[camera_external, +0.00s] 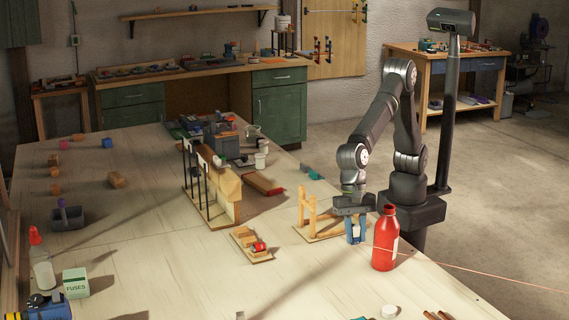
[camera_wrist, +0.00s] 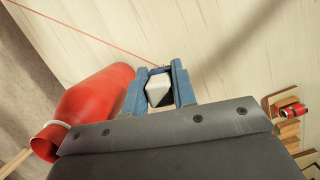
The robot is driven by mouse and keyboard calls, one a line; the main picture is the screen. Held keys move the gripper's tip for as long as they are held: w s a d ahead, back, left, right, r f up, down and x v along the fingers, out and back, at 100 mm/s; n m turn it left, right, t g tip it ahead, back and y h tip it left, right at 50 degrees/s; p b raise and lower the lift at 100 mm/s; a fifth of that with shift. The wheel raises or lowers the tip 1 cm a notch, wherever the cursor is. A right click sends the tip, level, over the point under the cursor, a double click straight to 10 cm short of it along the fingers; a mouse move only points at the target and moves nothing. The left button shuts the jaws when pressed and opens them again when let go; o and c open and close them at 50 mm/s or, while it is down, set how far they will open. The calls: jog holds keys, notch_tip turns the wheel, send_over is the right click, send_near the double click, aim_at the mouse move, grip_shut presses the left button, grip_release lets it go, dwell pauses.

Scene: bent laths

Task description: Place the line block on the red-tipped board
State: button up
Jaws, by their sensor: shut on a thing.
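My gripper (camera_external: 355,238) has blue fingers and hangs low over the table, just left of the red bottle. In the wrist view, my gripper (camera_wrist: 159,88) is shut on a small pale grey block, which I take as the line block (camera_wrist: 158,91). A thin red line runs from the upper left to this block. The block (camera_external: 355,231) is small and partly covered by the fingers in the external view. A flat board with red on its end (camera_external: 263,185) lies beyond the upright rack; I cannot tell surely whether it is the red-tipped board.
The red bottle (camera_external: 385,240) stands close beside my gripper and also shows in the wrist view (camera_wrist: 90,100). A wooden frame (camera_external: 318,218) is just left. A small wooden piece with a red cylinder (camera_external: 259,248) and an upright rack (camera_external: 212,190) stand further left.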

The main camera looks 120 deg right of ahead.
jog(key=shift+d+r, duration=0.2)
jog(key=shift+d, duration=0.1)
jog(key=w+d+m+t, duration=0.1)
jog(key=w+d+m, duration=0.2)
jog(key=d, duration=1)
jog(key=w+d+r+m+h, duration=0.1)
jog(key=w+d+m, duration=0.1)
jog(key=d, duration=1.1)
jog(key=w+d+m+t, duration=0.1)
jog(key=w+d+m, duration=0.2)
jog(key=d, duration=1)
jog(key=s+d+m+h, duration=0.1)
jog(key=s+d+m, duration=0.2)
jog(key=s+d, duration=0.55)
jog(key=s+d+r+m+h, duration=0.15)
jog(key=s+d, duration=0.25)
jog(key=d, duration=1)
jog(key=s+d+f+m, duration=0.1)
jog(key=s+d+m, duration=0.2)
jog(key=s+d, duration=0.55)
send_over(257, 182)
jog(key=s, duration=0.1)
jog(key=shift+t, duration=0.3)
notch_tip(257, 182, down, 6)
jog(key=shift+s+f, duration=0.15)
jog(key=shift+f, duration=2)
jog(key=shift+f, duration=0.1)
